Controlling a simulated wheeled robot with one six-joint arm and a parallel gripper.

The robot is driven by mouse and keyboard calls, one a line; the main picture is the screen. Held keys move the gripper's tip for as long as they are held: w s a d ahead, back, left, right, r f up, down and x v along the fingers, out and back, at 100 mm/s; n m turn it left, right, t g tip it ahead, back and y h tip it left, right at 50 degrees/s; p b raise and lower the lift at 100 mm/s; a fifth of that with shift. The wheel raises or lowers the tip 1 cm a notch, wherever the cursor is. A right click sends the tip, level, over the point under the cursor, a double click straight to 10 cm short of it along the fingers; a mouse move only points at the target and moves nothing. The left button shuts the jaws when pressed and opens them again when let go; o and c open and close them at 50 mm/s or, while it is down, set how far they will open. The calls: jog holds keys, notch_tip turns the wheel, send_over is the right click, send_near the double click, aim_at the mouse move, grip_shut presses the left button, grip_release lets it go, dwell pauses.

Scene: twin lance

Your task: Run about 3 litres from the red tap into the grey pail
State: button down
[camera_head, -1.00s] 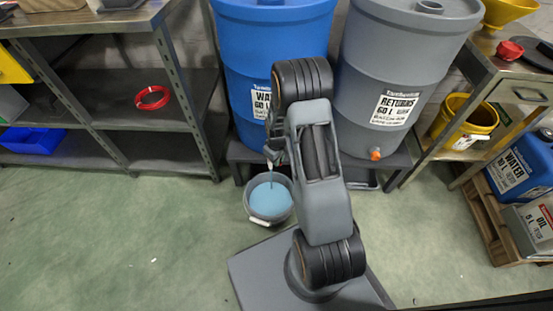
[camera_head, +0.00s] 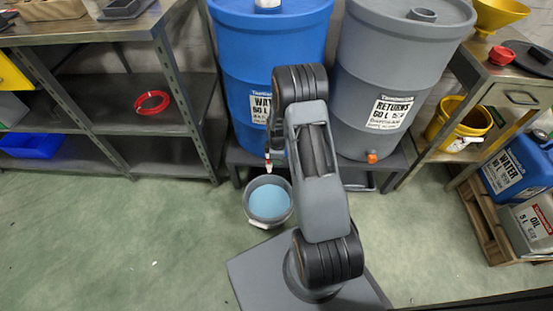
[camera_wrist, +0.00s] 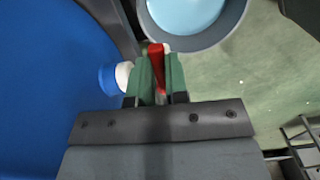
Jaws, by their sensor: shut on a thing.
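The grey pail (camera_head: 287,212) stands on the floor below the blue water barrel (camera_head: 268,45) and holds light blue liquid. In the wrist view the pail's rim (camera_wrist: 240,22) and the liquid show at the top. My gripper (camera_wrist: 159,85) is shut on the red tap lever (camera_wrist: 156,56), between its green fingers. In the head view the red tap (camera_head: 268,158) shows above the pail, and my arm hides most of my gripper. No stream is visible between tap and pail now. A white and blue fitting (camera_wrist: 118,77) is beside the fingers.
A grey returns barrel (camera_head: 400,65) with an orange outlet stands to the right. A steel shelf (camera_head: 160,120) with a red ring is at left. A bench with a yellow bucket (camera_head: 465,118) is at right. Open floor lies at front left.

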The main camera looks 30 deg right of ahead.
jog(key=shift+w+d+n, duration=0.15)
jog(key=shift+w+n, duration=0.05)
jog(key=shift+n, duration=0.1)
dwell(0.4)
jog(key=c, duration=1.1)
grip_release()
notch_tip(320, 180, up, 14)
jog(key=p, duration=0.4)
jog(key=shift+p, duration=0.4)
